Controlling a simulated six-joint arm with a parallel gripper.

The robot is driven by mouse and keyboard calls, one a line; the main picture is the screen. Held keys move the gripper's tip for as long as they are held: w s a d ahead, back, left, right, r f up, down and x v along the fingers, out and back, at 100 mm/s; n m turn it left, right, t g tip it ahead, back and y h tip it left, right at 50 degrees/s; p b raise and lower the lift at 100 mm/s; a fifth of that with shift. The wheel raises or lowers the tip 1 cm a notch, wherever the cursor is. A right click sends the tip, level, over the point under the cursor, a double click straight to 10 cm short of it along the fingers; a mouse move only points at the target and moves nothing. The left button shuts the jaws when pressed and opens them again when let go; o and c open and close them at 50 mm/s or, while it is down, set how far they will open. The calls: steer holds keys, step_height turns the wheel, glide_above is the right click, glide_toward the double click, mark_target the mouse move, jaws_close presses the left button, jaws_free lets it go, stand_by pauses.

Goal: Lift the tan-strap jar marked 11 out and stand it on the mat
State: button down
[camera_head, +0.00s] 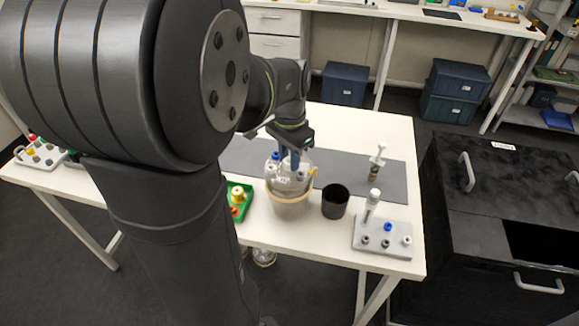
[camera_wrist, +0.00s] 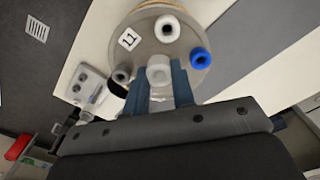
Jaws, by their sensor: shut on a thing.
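The jar marked 11 (camera_head: 290,205) is a clear, pale vessel with a tan strap around it, seen near the front of the white table. Its round grey lid (camera_wrist: 145,48) fills the top of the wrist view, with the "11" label, a white ring port, a blue cap and dark-holed ports. My gripper (camera_head: 291,160) is shut on the lid's central post, its blue fingers (camera_wrist: 160,88) on either side. Whether the jar's base touches the table cannot be told. The grey mat (camera_head: 240,158) lies behind the jar and extends to its right.
A dark cup (camera_head: 335,201) stands close right of the jar. A green tray (camera_head: 246,207) with small parts is close on its left. A grey rack (camera_head: 372,246) sits at the front right. A syringe-like item (camera_head: 377,163) stands on the mat's right part.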

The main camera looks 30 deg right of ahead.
steer(key=s+a+r, duration=0.4)
steer(key=s+a, duration=0.8)
steer(key=w+d+r, duration=0.4)
steer(key=w+d, duration=0.5)
steer(key=w, duration=0.4)
steer(key=w+d+r, duration=0.4)
steer(key=w+d, duration=0.4)
steer(key=w, duration=0.5)
steer(key=w+a+f, duration=0.6)
steer(key=w+f, duration=0.4)
steer(key=f, duration=0.1)
steer(key=shift+w+f+n, duration=0.15)
steer(key=shift+n, duration=0.25)
steer(key=shift+f, duration=0.2)
steer(key=c, duration=1.2)
jaws_free()
steer(key=shift+a, duration=0.1)
